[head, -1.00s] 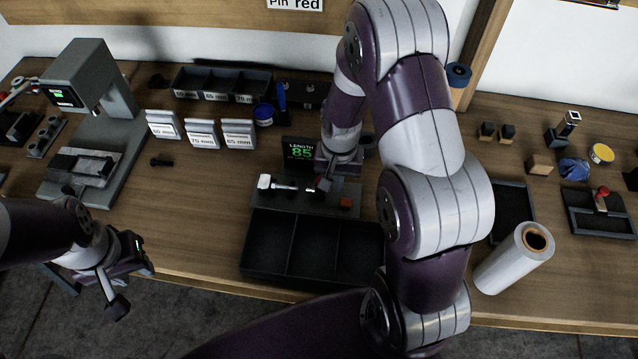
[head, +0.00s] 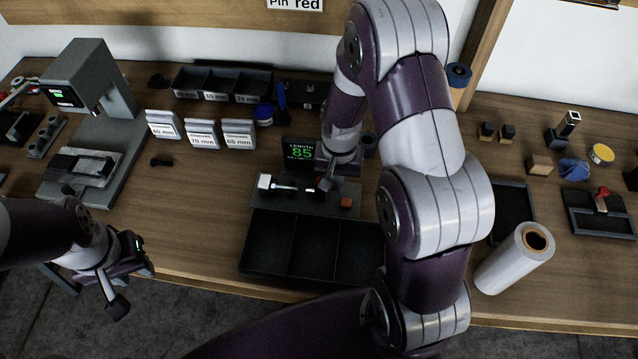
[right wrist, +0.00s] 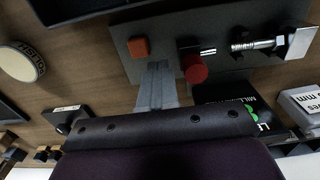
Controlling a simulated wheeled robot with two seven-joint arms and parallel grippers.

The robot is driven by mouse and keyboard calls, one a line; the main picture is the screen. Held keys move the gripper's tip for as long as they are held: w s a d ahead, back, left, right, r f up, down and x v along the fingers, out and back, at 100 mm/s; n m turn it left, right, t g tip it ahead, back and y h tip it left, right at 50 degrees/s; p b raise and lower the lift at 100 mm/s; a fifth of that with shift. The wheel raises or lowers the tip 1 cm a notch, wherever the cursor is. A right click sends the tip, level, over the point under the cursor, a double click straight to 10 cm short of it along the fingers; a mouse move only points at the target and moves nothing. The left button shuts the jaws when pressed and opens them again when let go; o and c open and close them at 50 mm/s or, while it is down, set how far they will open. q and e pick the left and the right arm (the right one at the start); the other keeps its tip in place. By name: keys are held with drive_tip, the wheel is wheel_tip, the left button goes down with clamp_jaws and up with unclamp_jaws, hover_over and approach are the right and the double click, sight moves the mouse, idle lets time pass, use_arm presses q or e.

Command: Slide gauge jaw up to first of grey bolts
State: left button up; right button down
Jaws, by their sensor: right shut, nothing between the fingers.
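The length gauge is a grey plate (head: 290,203) with a dark display (head: 299,152) reading "LENGTH 85" in green. A silver-grey bolt (head: 284,187) lies along it, its head at a pale block (head: 264,182) on the left. In the right wrist view the bolt (right wrist: 258,43) lies beside the jaw with its red knob (right wrist: 195,69); a small gap shows between bolt and jaw pin. My right gripper (right wrist: 157,88) is shut and empty beside the red knob, between it and the orange button (right wrist: 138,47). My left gripper (head: 90,293) is open and empty at the table's front left.
A black three-part tray (head: 314,250) stands in front of the gauge. Label cards (head: 201,135) and a labelled tray (head: 222,85) stand behind it. A dark bolt (head: 161,162) lies on the table. A white roll (head: 513,258) stands at the right.

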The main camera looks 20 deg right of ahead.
drive_tip(key=shift+w+a, duration=0.2)
drive_tip(key=shift+w+a+p, duration=0.15)
drive_tip(key=shift+w+a, duration=0.25)
drive_tip(key=shift+a, duration=0.25)
drive_tip(key=shift+w+a+p, duration=0.15)
drive_tip(key=shift+w+a, duration=0.25)
drive_tip(key=shift+a, duration=0.25)
drive_tip(key=shift+s+d, duration=0.1)
drive_tip(key=shift+d, duration=0.05)
idle(0.7)
drive_tip(key=shift+s+d, duration=0.25)
drive_tip(key=shift+d, duration=0.1)
wheel_tip(320, 180, up, 8)
drive_tip(key=p, duration=0.7)
drive_tip(key=shift+p, duration=0.35)
